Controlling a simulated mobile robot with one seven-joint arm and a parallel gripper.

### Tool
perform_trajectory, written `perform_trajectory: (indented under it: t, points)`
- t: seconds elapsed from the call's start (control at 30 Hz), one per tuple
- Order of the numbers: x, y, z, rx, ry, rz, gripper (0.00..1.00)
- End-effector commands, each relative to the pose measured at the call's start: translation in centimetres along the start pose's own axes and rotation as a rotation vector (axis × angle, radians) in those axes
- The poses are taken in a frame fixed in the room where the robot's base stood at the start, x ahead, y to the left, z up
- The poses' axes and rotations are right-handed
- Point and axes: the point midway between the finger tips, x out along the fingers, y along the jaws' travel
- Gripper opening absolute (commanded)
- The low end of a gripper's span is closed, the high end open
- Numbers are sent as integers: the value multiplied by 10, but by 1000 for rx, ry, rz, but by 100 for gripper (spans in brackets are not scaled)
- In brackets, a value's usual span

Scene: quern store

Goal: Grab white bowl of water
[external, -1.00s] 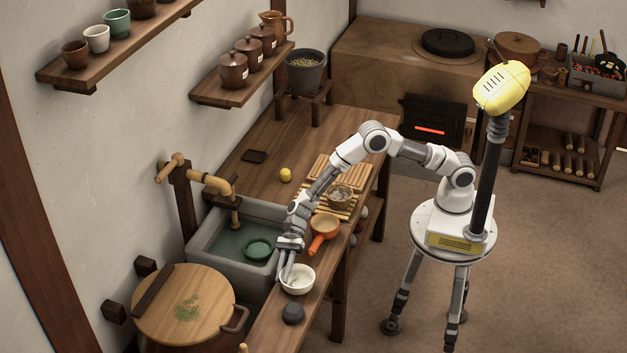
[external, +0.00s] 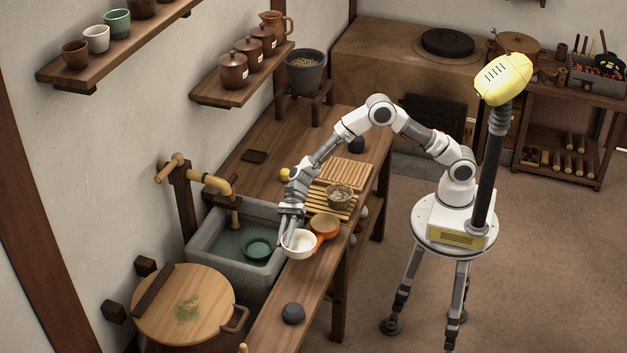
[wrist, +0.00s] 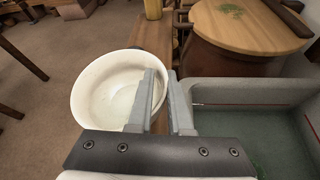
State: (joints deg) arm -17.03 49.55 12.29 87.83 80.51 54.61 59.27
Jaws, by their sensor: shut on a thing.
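The white bowl (external: 299,250) is off the counter, held near the sink's right edge, and overlaps the orange handled pan in the external view. In the wrist view the bowl (wrist: 92,95) shows a pale inside; I cannot clearly tell the water's level. My gripper (external: 287,228) is shut on the bowl's rim. In the wrist view one finger of my gripper (wrist: 163,90) is inside the bowl and the other outside. The bowl looks roughly level.
The stone sink (external: 207,240) holds water and a green bowl (external: 258,248). The orange pan (external: 325,227) and a slatted mat (external: 345,172) with a small basket (external: 339,196) are close by. A dark stone (external: 293,313) sits on the front counter, with bare wood around it.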

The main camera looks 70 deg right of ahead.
Motion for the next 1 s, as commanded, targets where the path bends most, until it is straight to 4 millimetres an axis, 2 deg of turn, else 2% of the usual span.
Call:
perform_trajectory:
  t: [0.1, 0.4, 1.0]
  points:
    - [-13, -2, 5, 0, -2, -2, 0]
    - [-34, -4, 8, 0, -2, -1, 0]
    - [-44, -5, 9, -1, -1, 0, 0]
